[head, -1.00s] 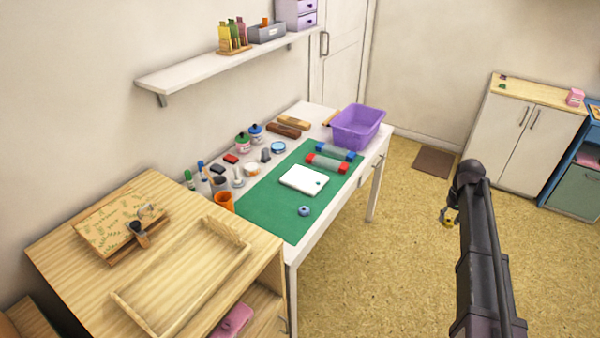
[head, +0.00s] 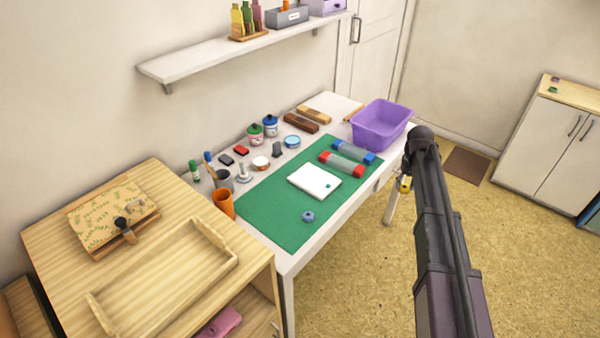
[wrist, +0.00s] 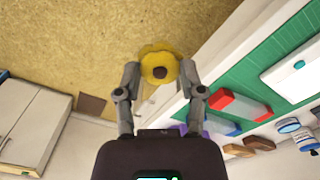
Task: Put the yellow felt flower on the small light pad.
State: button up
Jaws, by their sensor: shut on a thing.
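My gripper (wrist: 160,75) is shut on the yellow felt flower (wrist: 158,62), which has a dark centre and sits between the fingertips in the wrist view. In the head view my gripper (head: 404,184) hangs in the air beyond the table's right edge, mostly hidden behind my arm, with a bit of yellow showing. A white square pad (head: 308,178) lies on the green mat, left of my gripper, with a small teal piece on it. The pad also shows at the right of the wrist view (wrist: 280,75).
The green mat (head: 262,215) also holds red-ended and blue-ended rollers (head: 342,164) and a small blue ring (head: 308,217). A purple basin (head: 382,125) stands at the table's far right corner. Jars, inkpads and an orange cup (head: 224,203) line the wall side. The mat's front is mostly clear.

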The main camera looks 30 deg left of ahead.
aim_at(314, 179)
jog(key=u, duration=0.5)
jog(key=i, duration=0.9)
jog(key=u, duration=0.4)
